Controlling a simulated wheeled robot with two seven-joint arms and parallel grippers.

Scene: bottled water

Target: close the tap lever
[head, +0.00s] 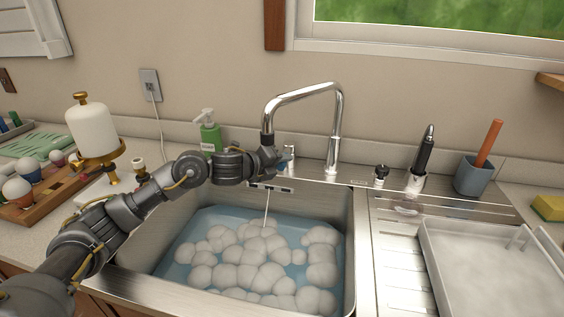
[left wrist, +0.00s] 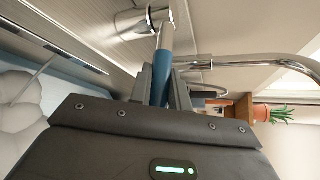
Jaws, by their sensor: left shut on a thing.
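The chrome tap (head: 337,115) arches over the sink; its spout tip is partly behind my left gripper. A thin stream of water (head: 266,208) falls into the basin. My left gripper (head: 283,158) is at the tap lever (head: 291,151), beside the spout at the sink's back edge. In the left wrist view, the lever (left wrist: 166,38) is a metal rod with a blue part, rising from a chrome base (left wrist: 140,22). The gripper (left wrist: 164,84) is shut on the blue part between its two fingers. My right gripper is not in view.
The sink basin (head: 349,230) holds blue water and white foam. A green soap bottle (head: 210,137) stands behind my left arm. A white dispenser on a gold stand (head: 92,130) is at left. A grey cup with a brush (head: 473,176) and a white tray (head: 428,262) are at right.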

